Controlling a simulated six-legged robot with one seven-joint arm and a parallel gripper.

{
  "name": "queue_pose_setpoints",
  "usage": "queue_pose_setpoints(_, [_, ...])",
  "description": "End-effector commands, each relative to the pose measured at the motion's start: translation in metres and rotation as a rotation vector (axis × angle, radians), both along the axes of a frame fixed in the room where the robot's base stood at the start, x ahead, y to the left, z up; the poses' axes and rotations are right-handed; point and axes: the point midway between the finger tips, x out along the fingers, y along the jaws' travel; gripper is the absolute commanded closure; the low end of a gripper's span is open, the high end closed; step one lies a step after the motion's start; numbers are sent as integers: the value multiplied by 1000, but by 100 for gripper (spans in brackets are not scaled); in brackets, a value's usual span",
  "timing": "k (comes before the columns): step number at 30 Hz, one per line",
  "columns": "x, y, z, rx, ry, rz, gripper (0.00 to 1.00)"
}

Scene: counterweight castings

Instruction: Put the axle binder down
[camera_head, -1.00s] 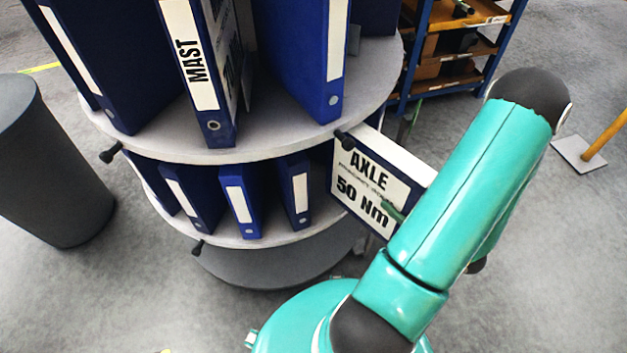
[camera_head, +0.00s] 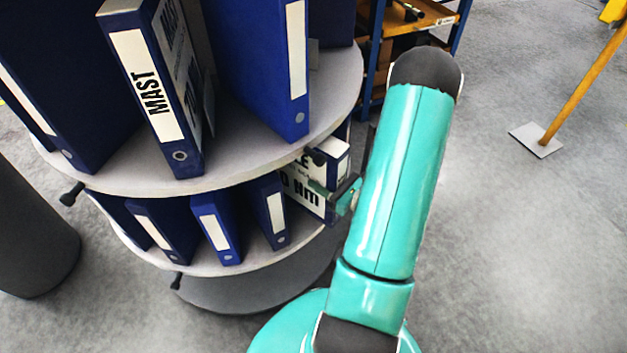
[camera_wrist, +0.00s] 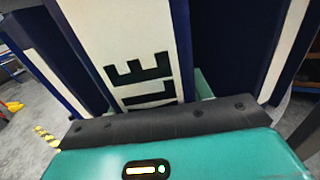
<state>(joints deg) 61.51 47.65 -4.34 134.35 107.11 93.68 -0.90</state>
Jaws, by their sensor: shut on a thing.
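The axle binder (camera_head: 305,192) is blue with a white label, partly showing "LE" and "0 Nm" in the head view. It stands upright at the right edge of the carousel's lower tier (camera_head: 250,262), partly under the upper tier. My gripper (camera_head: 342,192) is shut on it from the right, partly hidden by my teal arm. In the wrist view the binder's label (camera_wrist: 135,60) with "LE" fills the middle, close in front of my gripper (camera_wrist: 165,120). I cannot tell whether the binder's base touches the tier.
The upper tier (camera_head: 250,165) holds large blue binders, one the MAST binder (camera_head: 160,95). Several blue binders (camera_head: 215,228) stand left on the lower tier. Dark knobs (camera_head: 72,194) stick out from the tier rims.

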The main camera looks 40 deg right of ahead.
Motion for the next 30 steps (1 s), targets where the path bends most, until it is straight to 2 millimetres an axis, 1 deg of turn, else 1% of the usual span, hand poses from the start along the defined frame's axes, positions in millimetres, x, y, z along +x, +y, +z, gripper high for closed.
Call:
queue_pose_setpoints(1, [9, 2, 1, -1, -4, 3, 99])
queue_pose_setpoints(3, [17, 2, 1, -2, -4, 1, 99])
queue_pose_setpoints(8, [29, 4, 1, -1, -4, 1, 99])
queue_pose_setpoints(10, [38, 6, 1, 0, -4, 3, 99])
queue_pose_setpoints(11, [40, 6, -2, 1, -3, 1, 99])
queue_pose_setpoints(12, [38, 5, -10, 3, -1, -1, 99])
queue_pose_setpoints(15, [38, 5, -23, 3, -2, -1, 99])
queue_pose_setpoints(18, [38, 5, -32, 0, -3, -1, 99])
queue_pose_setpoints(30, [37, 5, -36, 0, -3, -1, 99])
